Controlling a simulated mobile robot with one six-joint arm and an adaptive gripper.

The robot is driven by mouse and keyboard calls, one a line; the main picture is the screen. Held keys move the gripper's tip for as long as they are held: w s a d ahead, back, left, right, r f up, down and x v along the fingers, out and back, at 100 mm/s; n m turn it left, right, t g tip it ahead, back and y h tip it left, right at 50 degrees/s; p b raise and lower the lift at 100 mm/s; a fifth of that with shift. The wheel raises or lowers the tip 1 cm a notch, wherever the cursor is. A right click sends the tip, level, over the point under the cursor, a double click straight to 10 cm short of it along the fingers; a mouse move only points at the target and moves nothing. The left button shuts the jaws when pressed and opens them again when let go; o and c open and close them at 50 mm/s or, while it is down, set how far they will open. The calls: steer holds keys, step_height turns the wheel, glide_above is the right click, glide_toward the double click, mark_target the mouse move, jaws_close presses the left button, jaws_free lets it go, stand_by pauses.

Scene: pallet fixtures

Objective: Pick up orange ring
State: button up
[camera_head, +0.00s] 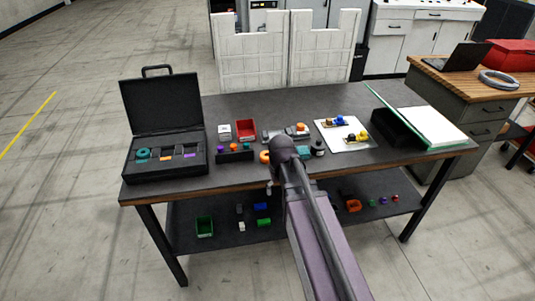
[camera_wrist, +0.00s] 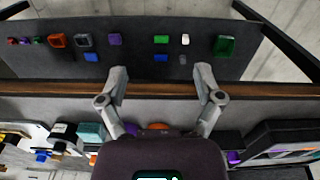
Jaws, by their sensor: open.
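An orange rounded part (camera_head: 264,156), which looks like the orange ring, lies on the dark tabletop (camera_head: 225,178) near its front edge. My arm partly covers it in the head view. In the wrist view only an orange arc (camera_wrist: 155,126) shows behind my gripper body, so its hole cannot be seen. My gripper (camera_wrist: 160,73) is open with nothing between its fingers. In the wrist view its fingertips overlap the front table edge and lower shelf, apart from the orange part. In the head view my arm hides most of the gripper.
An open black case (camera_head: 128,172) stands at left. A red bin (camera_head: 246,128), a dark holder with coloured pegs (camera_head: 235,155), a small bottle (camera_head: 318,149) and a white board (camera_head: 327,133) crowd the tabletop. The lower shelf (camera_head: 285,233) holds small bins and blocks.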

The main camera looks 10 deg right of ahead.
mark_target(266, 155)
steer(key=w+r+n+p, duration=0.1)
steer(key=w+r+p, duration=0.3)
steer(key=w, duration=0.7)
steer(key=w+r+n+p, duration=0.1)
steer(key=w+r+p, duration=0.3)
steer(key=w, duration=0.6)
steer(key=shift+w+r+n+p, duration=0.3)
steer(key=shift+w+r+p, duration=0.1)
steer(key=shift+r, duration=0.5)
steer(key=shift+f, duration=0.1)
step_height(266, 155, down, 8)
steer(key=b, duration=0.8)
steer(key=shift+f+b, duration=0.2)
steer(key=shift+b, duration=0.15)
steer(key=shift+f, duration=0.15)
steer(key=shift+w+f+b, duration=0.1)
steer(key=shift+f+b, duration=2.35)
steer(key=shift+b, duration=0.15)
steer(key=shift+a, duration=0.1)
steer(key=c, duration=0.9)
steer(key=shift+r, duration=0.15)
